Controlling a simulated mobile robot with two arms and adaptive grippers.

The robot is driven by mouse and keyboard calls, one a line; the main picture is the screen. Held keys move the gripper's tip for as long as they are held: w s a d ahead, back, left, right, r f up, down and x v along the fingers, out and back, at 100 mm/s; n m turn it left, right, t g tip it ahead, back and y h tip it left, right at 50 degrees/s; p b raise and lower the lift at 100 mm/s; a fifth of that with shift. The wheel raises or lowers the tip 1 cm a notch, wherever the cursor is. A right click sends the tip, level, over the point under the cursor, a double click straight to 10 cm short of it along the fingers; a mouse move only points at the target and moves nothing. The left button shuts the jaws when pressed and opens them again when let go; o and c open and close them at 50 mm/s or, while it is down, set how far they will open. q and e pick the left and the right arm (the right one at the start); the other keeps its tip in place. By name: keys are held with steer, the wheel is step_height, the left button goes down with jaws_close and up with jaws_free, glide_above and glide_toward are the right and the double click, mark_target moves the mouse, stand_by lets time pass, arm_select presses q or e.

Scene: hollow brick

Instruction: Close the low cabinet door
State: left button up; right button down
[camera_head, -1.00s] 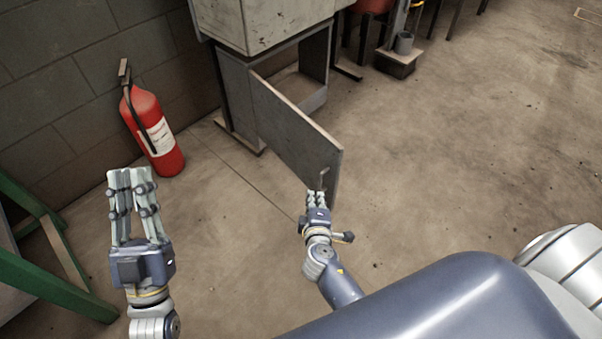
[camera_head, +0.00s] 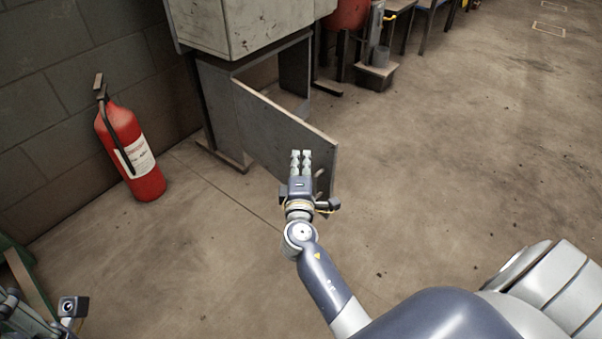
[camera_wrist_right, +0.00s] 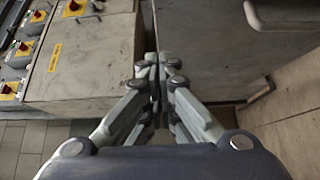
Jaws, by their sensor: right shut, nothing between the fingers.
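The low cabinet (camera_head: 215,110) stands against the wall under a pale box. Its grey door (camera_head: 262,118) is swung open and sticks out into the room. A bar handle (camera_head: 318,181) is near the door's free edge; it also shows at the top right of the right wrist view (camera_wrist_right: 285,14). My right gripper (camera_head: 301,155) is shut and empty, in front of the door's handle side. In the right wrist view its fingertips (camera_wrist_right: 160,68) are close to the door face (camera_wrist_right: 215,45); I cannot tell if they touch. My left gripper (camera_head: 25,315) is partly cut off at the lower left.
A red fire extinguisher (camera_head: 130,150) stands by the wall, left of the cabinet. A green frame (camera_head: 28,280) is at the lower left. The pale box (camera_head: 235,25) overhangs the cabinet. The floor right of the door is open.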

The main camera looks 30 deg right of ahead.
mark_target(313, 132)
steer(key=shift+w+d, duration=0.55)
steer(key=shift+d, duration=0.35)
steer(key=shift+w+d, duration=0.6)
steer(key=shift+d, duration=0.35)
steer(key=shift+w+d, duration=0.55)
steer(key=shift+d, duration=0.35)
